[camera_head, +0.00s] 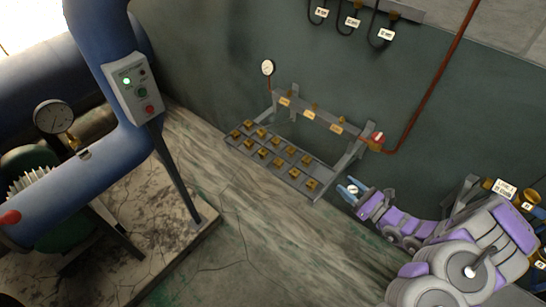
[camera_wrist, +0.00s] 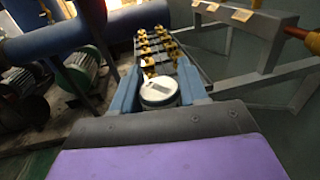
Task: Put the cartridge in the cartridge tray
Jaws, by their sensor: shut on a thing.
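The cartridge (camera_wrist: 158,92) is a short pale grey cylinder with a white round top, seen in the wrist view between two blue fingers. My gripper (camera_wrist: 158,86) is shut on it. In the head view my gripper (camera_head: 351,189) is at lower right, and only a small part of the cartridge (camera_head: 353,189) shows between the fingers. What looks like the cartridge tray (camera_head: 322,178) is a grey panel with rows of several brass holders, by the wall. My gripper is just right of its near right end. In the wrist view the tray (camera_wrist: 190,76) lies beyond the cartridge.
A grey frame (camera_head: 318,116) with labels stands behind the tray, with a red valve (camera_head: 377,138) and pipe at its right. A gauge (camera_head: 267,68) rises at its left end. Blue pipes and a control box (camera_head: 134,88) stand at left. The floor in front (camera_head: 270,220) is clear.

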